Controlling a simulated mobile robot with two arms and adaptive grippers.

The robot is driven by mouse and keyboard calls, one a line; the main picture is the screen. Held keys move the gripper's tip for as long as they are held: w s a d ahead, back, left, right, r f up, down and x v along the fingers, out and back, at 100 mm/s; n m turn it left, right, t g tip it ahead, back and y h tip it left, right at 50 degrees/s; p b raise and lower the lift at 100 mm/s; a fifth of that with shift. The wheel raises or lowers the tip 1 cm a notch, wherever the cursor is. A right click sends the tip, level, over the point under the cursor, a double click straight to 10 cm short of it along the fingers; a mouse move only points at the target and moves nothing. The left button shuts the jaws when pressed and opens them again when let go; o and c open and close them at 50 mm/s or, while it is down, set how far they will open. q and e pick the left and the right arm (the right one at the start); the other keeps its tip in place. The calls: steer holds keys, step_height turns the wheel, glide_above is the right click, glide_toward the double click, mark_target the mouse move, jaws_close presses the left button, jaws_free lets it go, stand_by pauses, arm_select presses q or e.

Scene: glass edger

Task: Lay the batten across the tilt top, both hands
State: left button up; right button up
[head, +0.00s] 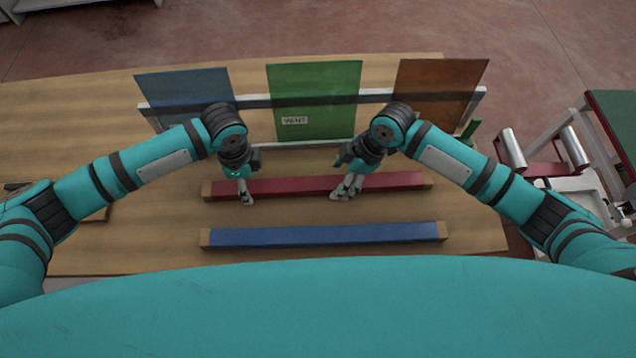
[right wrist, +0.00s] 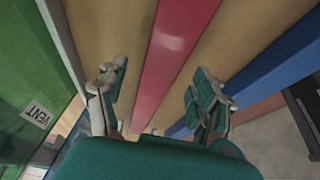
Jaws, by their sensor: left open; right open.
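A red batten (head: 300,186) with wooden ends lies flat on the wooden bench top (head: 100,240). A blue batten (head: 325,235) lies nearer to me, roughly parallel to it. I cannot tell which surface is the tilt top. My left gripper (head: 246,197) is open over the left part of the red batten. My right gripper (head: 346,188) is open over its right part. In the right wrist view the red batten (right wrist: 172,45) runs between the spread fingers of my right gripper (right wrist: 160,95), without visible grip. The blue batten (right wrist: 285,75) is to the right there.
Behind the battens, a pale rack (head: 376,96) holds a blue pane (head: 185,88), a green pane (head: 315,90) marked VENT and a brown pane (head: 437,85) upright. At right stands a frame with metal rollers (head: 512,148) and a green top (head: 612,115).

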arm_select(q)
steer(key=shift+f, duration=1.35)
arm_select(e)
steer(key=shift+x, duration=1.35)
arm_select(q)
jaws_close()
arm_select(e)
jaws_close()
arm_select(q)
steer(key=shift+r, duration=0.1)
